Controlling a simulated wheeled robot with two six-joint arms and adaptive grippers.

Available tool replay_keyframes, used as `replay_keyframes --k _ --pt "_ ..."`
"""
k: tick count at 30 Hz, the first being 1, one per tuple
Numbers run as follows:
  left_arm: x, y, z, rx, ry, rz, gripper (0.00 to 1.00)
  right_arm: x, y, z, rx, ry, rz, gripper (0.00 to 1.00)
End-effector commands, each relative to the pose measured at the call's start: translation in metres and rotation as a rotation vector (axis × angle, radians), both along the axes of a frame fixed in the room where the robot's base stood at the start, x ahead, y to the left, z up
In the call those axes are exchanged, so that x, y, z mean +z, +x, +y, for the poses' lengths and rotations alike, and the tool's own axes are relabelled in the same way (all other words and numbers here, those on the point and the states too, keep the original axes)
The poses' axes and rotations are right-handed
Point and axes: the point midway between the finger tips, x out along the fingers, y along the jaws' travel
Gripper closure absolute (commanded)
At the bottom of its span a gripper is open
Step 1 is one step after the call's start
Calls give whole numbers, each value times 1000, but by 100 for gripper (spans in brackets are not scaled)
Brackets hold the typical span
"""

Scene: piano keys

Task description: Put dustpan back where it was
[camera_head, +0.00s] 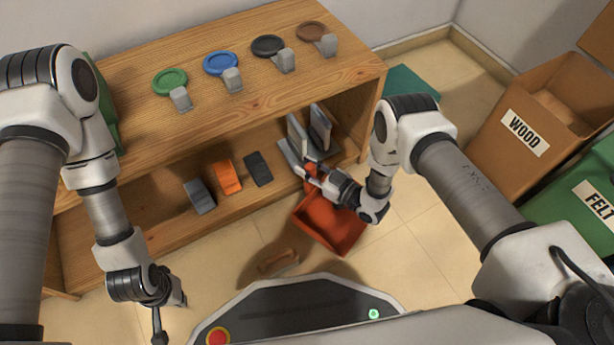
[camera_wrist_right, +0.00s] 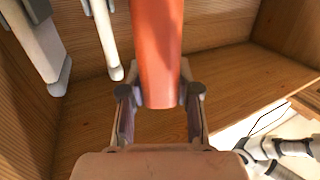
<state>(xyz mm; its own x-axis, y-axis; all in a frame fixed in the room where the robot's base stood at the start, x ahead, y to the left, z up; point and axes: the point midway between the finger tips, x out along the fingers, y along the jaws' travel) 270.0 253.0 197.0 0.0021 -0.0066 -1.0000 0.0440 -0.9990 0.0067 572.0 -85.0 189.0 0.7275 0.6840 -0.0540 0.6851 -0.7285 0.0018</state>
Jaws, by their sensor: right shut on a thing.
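A red-orange dustpan (camera_head: 330,222) hangs tilted in front of the right end of the lower shelf, its pan toward me. Its handle (camera_wrist_right: 157,45) fills the upper middle of the right wrist view. My right gripper (camera_head: 318,176) is shut on this handle; both fingers (camera_wrist_right: 158,98) lie along its sides. The handle's upper end is near the grey upright pieces at the shelf's right end, and I cannot tell whether it touches them. My left gripper (camera_head: 172,302) hangs low at the left, away from the dustpan; its fingers are too unclear to judge.
The wooden shelf unit (camera_head: 135,82) carries coloured discs with grey hooks on top. Grey, orange (camera_head: 228,177) and dark blocks lie on the lower shelf beside grey upright pieces (camera_head: 318,127). A brown object (camera_head: 278,262) lies on the floor. WOOD (camera_head: 500,150) and FELT bins stand right.

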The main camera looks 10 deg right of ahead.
Motion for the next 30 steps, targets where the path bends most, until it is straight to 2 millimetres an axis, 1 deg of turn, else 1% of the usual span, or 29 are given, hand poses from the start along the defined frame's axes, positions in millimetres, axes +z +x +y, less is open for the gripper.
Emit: replay_keyframes --k 2,5,6,8,15,19,20,21,30 --pt "-4 0 0 1 0 -1 100 -3 3 1 0 1 -1 100" --pt "-18 1 0 3 0 -3 100 -20 3 1 0 0 0 100" --pt "-25 1 0 4 0 -3 100 -28 3 1 0 0 0 100" --pt "-32 1 1 6 1 -4 100 -37 3 1 0 0 0 100" --pt "-28 2 1 7 1 -5 100 -35 3 1 0 0 0 100" --pt "-32 2 1 7 1 -5 100 -39 3 1 0 0 0 100" --pt "-31 2 1 7 1 -5 100 -38 3 1 0 -1 1 58" --pt "-31 2 1 7 1 -5 100 -38 3 1 0 -1 1 44" --pt "-30 2 1 7 1 -5 100 -36 3 1 0 -1 1 43"
